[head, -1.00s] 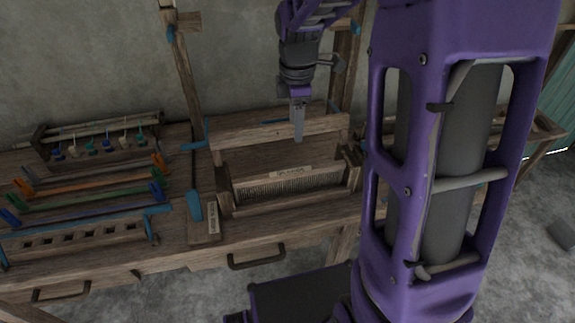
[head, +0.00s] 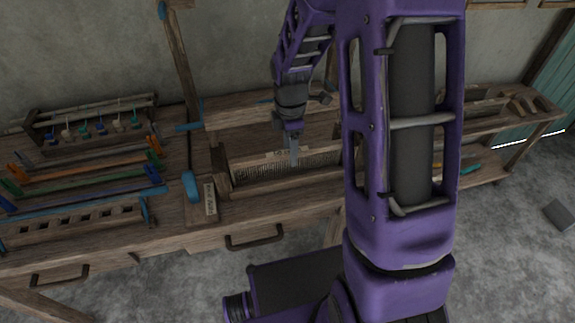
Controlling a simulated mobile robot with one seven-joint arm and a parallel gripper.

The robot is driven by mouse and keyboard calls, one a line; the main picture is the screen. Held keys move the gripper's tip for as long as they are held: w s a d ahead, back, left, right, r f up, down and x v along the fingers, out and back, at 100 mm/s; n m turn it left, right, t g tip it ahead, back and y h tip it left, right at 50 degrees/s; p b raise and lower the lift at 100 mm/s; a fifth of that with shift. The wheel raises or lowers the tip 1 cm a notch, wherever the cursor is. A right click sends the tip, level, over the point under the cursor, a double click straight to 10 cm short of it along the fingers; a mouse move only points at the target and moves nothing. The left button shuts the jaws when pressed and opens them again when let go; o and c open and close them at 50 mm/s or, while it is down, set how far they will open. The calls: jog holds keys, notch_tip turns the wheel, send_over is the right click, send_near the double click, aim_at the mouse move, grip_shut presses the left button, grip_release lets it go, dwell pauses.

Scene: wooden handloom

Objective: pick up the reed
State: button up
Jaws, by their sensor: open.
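The reed (head: 255,172) is a long, comb-like piece with fine upright teeth and a pale label along its top. It stands in a wooden holder on the bench, and its right end is hidden behind my arm. My gripper (head: 294,162) points down in front of the middle of the reed, with its fingertips overlapping the reed in the picture. It is open, seen edge-on, with nothing visible held. I cannot tell whether the fingers touch the reed.
A blue-handled tool (head: 190,186) and a labelled wooden block (head: 209,199) lie left of the reed. Coloured shuttle-like bars (head: 85,178) and a slotted rack (head: 75,222) fill the left bench. A drawer handle (head: 254,237) sits below. A side table (head: 515,115) stands right.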

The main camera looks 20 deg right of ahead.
aim_at(287, 157)
jog(key=f, duration=0.4)
jog(key=shift+w+a, duration=0.3)
jog(key=shift+w, duration=0.05)
jog(key=shift+f, duration=0.5)
grip_shut()
